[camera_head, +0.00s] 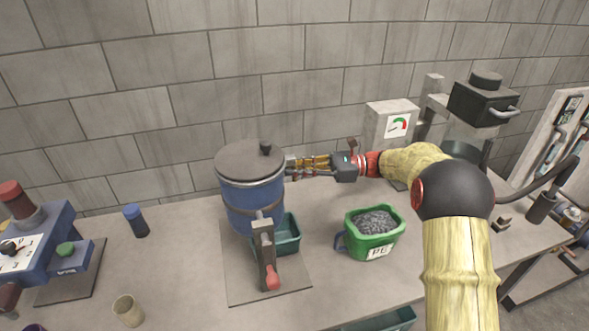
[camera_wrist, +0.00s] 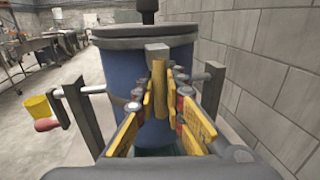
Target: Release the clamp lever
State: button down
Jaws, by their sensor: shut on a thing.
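A blue cylindrical vessel (camera_head: 252,204) with a grey lid (camera_head: 250,162) stands on a base plate; it fills the middle of the wrist view (camera_wrist: 120,75). In the wrist view a grey block (camera_wrist: 157,50) with a yellow upright lever (camera_wrist: 159,88) below it sits at the vessel's side; this looks like the clamp lever. My gripper (camera_wrist: 160,92), with yellow-padded fingers, is closed in around this yellow lever. In the head view my gripper (camera_head: 291,167) reaches the vessel's right side, just below the lid; the clamp is too small to make out there.
A grey arm with a red handle (camera_head: 271,277) stands at the vessel's front. A teal bin (camera_head: 289,241) sits under the vessel. A green PE bucket (camera_head: 381,246) of grey granules is to the right.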

jog(key=shift+r+p, duration=0.1)
jog(key=shift+p, duration=0.3)
jog(key=shift+d+r+h+p, duration=0.2)
jog(key=shift+h+p, duration=0.3)
jog(key=shift+p, duration=0.45)
jog(key=h+p, duration=0.1)
jog(key=p, duration=0.1)
jog(key=h+p, duration=0.1)
jog(key=p, duration=0.1)
jog(key=shift+w+d+r+n+t, duration=0.15)
jog(key=shift+d+r+n+t, duration=0.05)
jog(key=shift+r+n+t, duration=0.1)
jog(key=t+h+p, duration=0.1)
jog(key=h+p, duration=0.3)
jog(key=p, duration=0.2)
jog(key=d+r+n+h+p, duration=0.1)
jog(key=h+p, duration=0.3)
jog(key=p, duration=0.3)
jog(key=d+r+t+h+p, duration=0.1)
jog(key=h+p, duration=0.3)
jog(key=p, duration=0.2)
jog(key=shift+w+n+t+p, duration=0.3)
jog(key=shift+f+h, duration=0.15)
jog(key=shift+h, duration=0.25)
